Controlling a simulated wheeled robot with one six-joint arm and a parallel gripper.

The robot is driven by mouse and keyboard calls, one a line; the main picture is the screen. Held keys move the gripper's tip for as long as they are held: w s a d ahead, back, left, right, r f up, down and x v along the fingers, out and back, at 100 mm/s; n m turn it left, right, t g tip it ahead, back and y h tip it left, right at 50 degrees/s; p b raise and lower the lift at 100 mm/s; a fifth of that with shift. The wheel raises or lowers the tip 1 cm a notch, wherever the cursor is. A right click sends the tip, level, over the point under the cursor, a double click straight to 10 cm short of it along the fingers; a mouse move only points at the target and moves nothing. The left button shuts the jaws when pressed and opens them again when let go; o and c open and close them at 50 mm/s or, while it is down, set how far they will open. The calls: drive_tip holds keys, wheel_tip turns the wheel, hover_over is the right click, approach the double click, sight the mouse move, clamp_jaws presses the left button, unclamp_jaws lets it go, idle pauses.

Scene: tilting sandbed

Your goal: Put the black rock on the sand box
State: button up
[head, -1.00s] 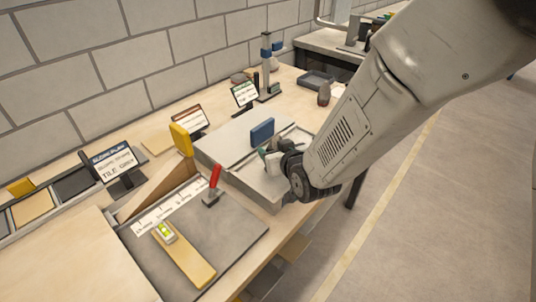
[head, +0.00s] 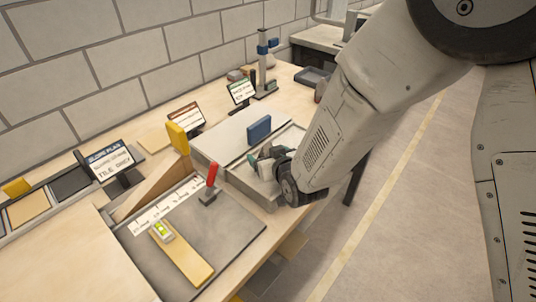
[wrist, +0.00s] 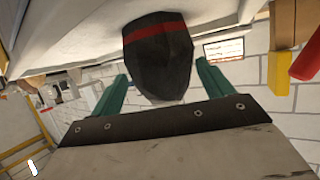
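In the wrist view the black rock (wrist: 158,60), dark with a red band, sits between the two green fingers of my gripper (wrist: 162,80), which meet its sides. My gripper appears shut on it. The rock cannot be made out there, and my arm hides part of the box's right side.
A dark board (head: 226,235) with a red-handled tool (head: 211,181) and a yellow strip (head: 185,256) lies in front. A yellow upright block (head: 178,138) stands left of the box. Small signs, including a white-faced one (head: 240,92), stand along the back. A clamp stand (head: 263,65) is farther back.

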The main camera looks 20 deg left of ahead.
drive_tip(key=v, duration=1.2)
drive_tip(key=w+d+r+m+g+h, duration=0.1)
drive_tip(key=d+r+m+g+h, duration=0.3)
drive_tip(key=d, duration=0.6)
drive_tip(key=d+r+t+h, duration=0.15)
drive_tip(key=d+r, duration=0.35)
drive_tip(key=d, duration=0.6)
drive_tip(key=s+d+r+m+g+h, duration=0.1)
drive_tip(key=s+d+r+m+g, duration=0.1)
drive_tip(key=s+d, duration=0.6)
drive_tip(key=s+d+r+m+g+h, duration=0.2)
drive_tip(key=s+d+r+g, duration=0.2)
drive_tip(key=s+d, duration=0.4)
drive_tip(key=s+r, duration=0.1)
drive_tip(key=s, duration=0.2)
drive_tip(key=shift+d+r, duration=0.3)
drive_tip(key=shift+r, duration=0.05)
